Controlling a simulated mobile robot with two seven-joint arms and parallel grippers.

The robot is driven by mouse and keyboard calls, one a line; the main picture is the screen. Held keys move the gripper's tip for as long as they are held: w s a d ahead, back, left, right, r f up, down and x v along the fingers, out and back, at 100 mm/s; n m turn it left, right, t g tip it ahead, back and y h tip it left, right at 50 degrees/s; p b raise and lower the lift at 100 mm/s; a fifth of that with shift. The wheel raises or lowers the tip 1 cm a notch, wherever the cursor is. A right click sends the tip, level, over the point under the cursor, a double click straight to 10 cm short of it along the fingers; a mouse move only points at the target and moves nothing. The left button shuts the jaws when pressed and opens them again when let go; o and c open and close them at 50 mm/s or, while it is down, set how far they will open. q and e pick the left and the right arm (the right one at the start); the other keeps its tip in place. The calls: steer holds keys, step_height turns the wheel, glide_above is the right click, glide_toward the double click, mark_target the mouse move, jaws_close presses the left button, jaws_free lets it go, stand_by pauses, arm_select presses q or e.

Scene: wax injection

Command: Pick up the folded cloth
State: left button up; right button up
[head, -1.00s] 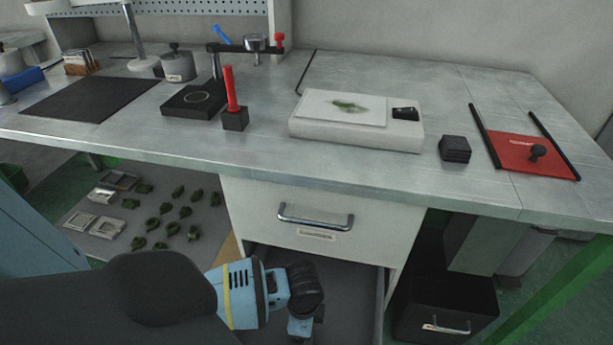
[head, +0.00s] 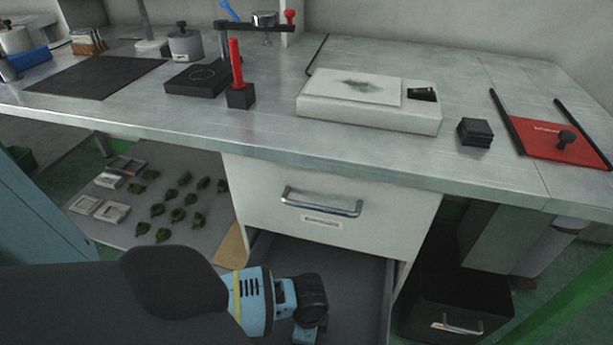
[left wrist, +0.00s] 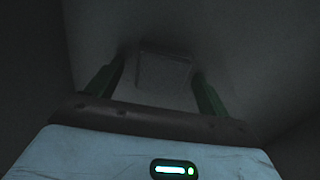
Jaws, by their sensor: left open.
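In the dim left wrist view, a small pale grey square (left wrist: 163,71) lies beyond the fingertips, between them. It looks like the folded cloth, but the light is too low to be sure. My left gripper (left wrist: 158,82) is open, one finger on each side of the square, and nothing is held. I cannot tell whether the fingers reach its level. In the head view my left arm reaches over the open lower drawer (head: 352,270), its wrist end pointing into it. No cloth shows in the head view; my arm covers part of the drawer. My right gripper is not in view.
A shut upper drawer with a metal handle (head: 322,202) sits just above the open one, under the steel workbench (head: 270,125). A black bin (head: 455,305) stands to the right. Several green pieces lie on a low board (head: 215,222) at left.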

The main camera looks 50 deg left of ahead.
arm_select(q)
steer(key=shift+r, duration=0.1)
steer(key=c, duration=1.1)
steer(key=shift+o, duration=0.2)
step_height(320, 180, up, 9)
steer(key=p, duration=0.4)
steer(key=shift+f, duration=0.2)
steer(key=shift+r, duration=0.7)
